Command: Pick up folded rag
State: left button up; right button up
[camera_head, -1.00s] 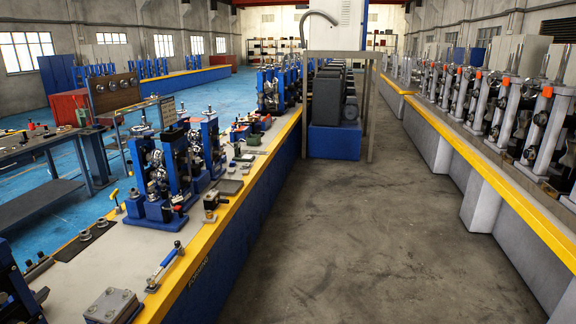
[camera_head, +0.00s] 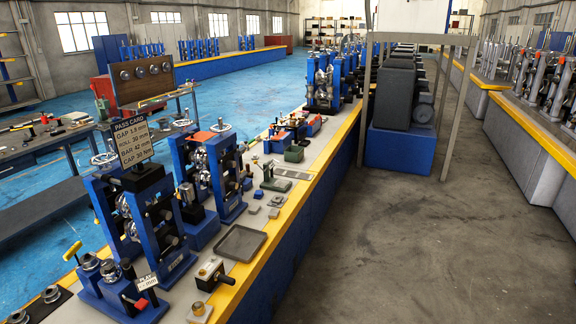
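I cannot make out a folded rag for certain in the head view. Small items, some red and green, lie on the long mill bench (camera_head: 262,258) beyond the roll stands, too small to tell apart. A dark shallow tray (camera_head: 240,243) lies flat near the bench's yellow edge. Neither of my grippers shows in this view.
Blue roll stands (camera_head: 140,235) and a pass card sign (camera_head: 132,141) rise from the bench at left. A green block (camera_head: 293,154) sits farther along. The concrete floor (camera_head: 410,250) at right is clear.

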aim_at(258, 194)
jog(key=i+l+u, duration=0.15)
jog(key=i+u, duration=0.2)
jog(key=i, duration=0.65)
jog(key=i+l+u, duration=0.1)
jog(key=u, duration=1.1)
jog(key=i+l+u, duration=0.25)
jog(key=l+u, duration=0.15)
jog(key=l, duration=0.5)
jog(key=i+l+u, duration=0.1)
jog(key=l+u, duration=0.35)
jog(key=l, duration=0.5)
jog(key=k+l+u, duration=0.1)
jog(key=l+u, duration=0.3)
jog(key=l, duration=1.35)
jog(key=k+l, duration=0.15)
jog(key=l, duration=0.65)
